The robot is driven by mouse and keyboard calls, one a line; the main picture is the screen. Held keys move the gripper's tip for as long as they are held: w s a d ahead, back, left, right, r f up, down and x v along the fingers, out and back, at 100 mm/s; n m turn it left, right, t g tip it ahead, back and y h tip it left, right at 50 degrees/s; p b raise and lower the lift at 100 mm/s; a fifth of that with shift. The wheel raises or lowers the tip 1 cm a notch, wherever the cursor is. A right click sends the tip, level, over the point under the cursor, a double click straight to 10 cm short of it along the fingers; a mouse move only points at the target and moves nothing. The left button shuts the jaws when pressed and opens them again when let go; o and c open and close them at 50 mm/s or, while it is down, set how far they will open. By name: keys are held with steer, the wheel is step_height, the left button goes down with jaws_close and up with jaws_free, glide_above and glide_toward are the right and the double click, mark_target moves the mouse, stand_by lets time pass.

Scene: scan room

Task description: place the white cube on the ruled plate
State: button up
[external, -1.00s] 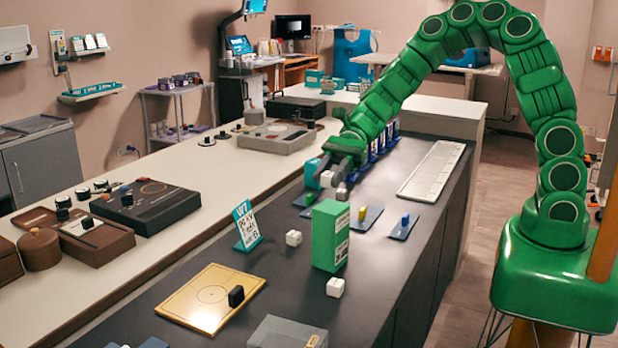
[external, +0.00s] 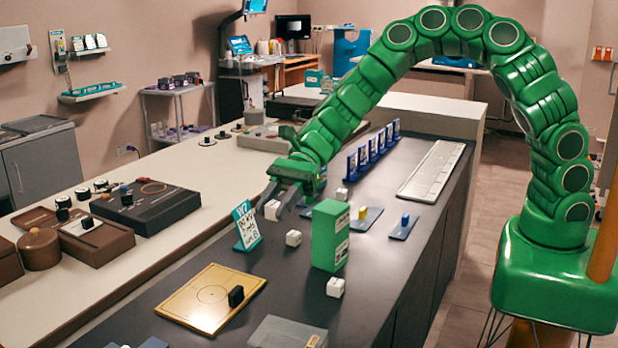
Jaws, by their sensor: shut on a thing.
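My gripper (external: 279,203) is shut on a white cube (external: 272,210) and holds it above the dark bench, just behind the teal-and-white sign. A long white plate with line marks (external: 432,172) lies at the right back of the bench, well away from my gripper. A yellow plate with a drawn circle and border lines (external: 190,300) lies at the front left. A black block (external: 236,296) stands on its right part.
The sign (external: 246,226) and a green box (external: 329,236) stand near my gripper. Loose white cubes lie at the sign's right (external: 293,238), before the box (external: 335,287) and behind it (external: 342,194). A clear box (external: 287,332) sits at the front.

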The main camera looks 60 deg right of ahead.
step_height(320, 180, down, 4)
glide_above(213, 293)
steer(key=s, duration=0.1)
steer(key=f, duration=0.8)
steer(key=shift+s+d+f, duration=0.1)
steer(key=shift+d+f, duration=0.25)
steer(key=shift+f, duration=0.05)
steer(key=shift+w+a+f, duration=0.25)
steer(key=shift+w+f, duration=0.25)
steer(key=shift+f, duration=0.05)
steer(key=shift+f, duration=0.1)
steer(key=shift+w+a+f, duration=0.1)
steer(key=shift+a+f, duration=0.05)
steer(key=shift+f, duration=1.5)
steer(key=shift+f, duration=0.15)
steer(key=o, duration=1)
